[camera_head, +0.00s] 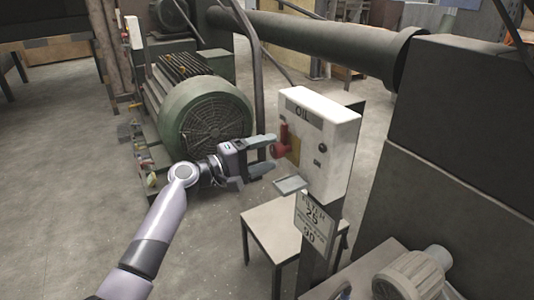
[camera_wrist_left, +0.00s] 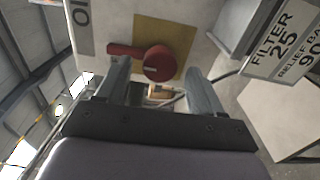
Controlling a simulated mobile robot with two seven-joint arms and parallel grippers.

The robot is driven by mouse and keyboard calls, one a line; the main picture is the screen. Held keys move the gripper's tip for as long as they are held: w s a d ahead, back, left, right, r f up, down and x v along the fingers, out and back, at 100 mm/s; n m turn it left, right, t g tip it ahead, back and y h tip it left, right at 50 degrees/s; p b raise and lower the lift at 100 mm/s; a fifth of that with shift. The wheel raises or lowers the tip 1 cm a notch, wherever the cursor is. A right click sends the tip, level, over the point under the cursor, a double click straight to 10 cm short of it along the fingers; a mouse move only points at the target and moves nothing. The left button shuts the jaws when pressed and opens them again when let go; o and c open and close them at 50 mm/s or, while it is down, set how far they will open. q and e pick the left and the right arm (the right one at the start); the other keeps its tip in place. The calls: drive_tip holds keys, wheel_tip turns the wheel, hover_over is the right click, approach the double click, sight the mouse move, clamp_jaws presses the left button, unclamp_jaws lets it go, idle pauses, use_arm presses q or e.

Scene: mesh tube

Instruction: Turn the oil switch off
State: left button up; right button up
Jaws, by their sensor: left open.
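The oil switch is a red rotary handle (camera_head: 281,147) on a yellow plate on the front of the white box (camera_head: 325,118) marked "OIL". In the head view its lever points upward from the round hub. My left gripper (camera_head: 270,156) is open just left of the handle, its fingers pointing at it. In the left wrist view the red handle (camera_wrist_left: 157,63) lies ahead, with its hub between the two fingertips (camera_wrist_left: 160,75) and its lever toward the upper finger at left. Contact cannot be told. My right gripper is not in view.
A sign reading "FILTER" (camera_head: 312,222) hangs below the box, above a small table (camera_head: 272,222). A green motor (camera_head: 205,112) stands behind my left arm. A large dark machine (camera_head: 455,130) fills the right side. Open floor (camera_head: 50,190) lies at left.

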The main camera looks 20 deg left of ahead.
use_arm(q)
drive_tip(key=v, duration=0.6)
drive_tip(key=shift+s+a+b, duration=0.2)
drive_tip(key=shift+b, duration=0.15)
